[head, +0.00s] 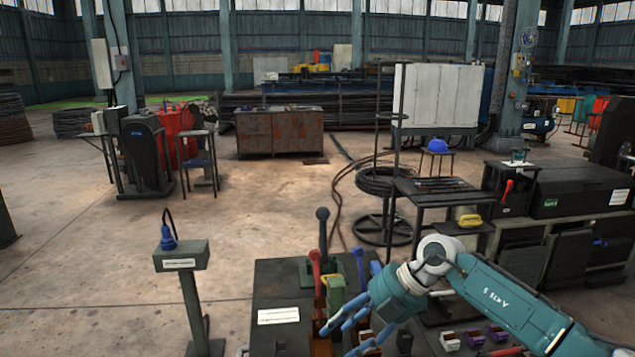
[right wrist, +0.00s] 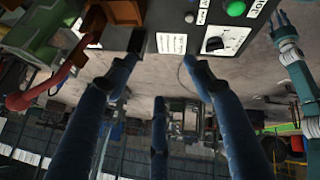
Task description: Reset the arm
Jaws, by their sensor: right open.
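My right gripper (head: 343,333) comes in from the right in the head view, with its blue fingers spread over the right part of a dark lever console (head: 270,338). In the right wrist view its three fingers (right wrist: 159,78) are apart with nothing between them. Behind and left of the hand stand a red lever (head: 315,262), a black-knobbed lever (head: 322,225) and a blue lever (head: 360,262). The red lever also shows in the right wrist view (right wrist: 45,88), apart from the fingers. A teal hand (right wrist: 279,22), seemingly my left gripper, shows there; its finger opening is unclear.
A pedestal box (head: 180,256) with a blue plug stands left of the console. A black table (head: 445,192) stands behind my right arm. A panel with a green button (right wrist: 235,8) and black knob shows in the right wrist view.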

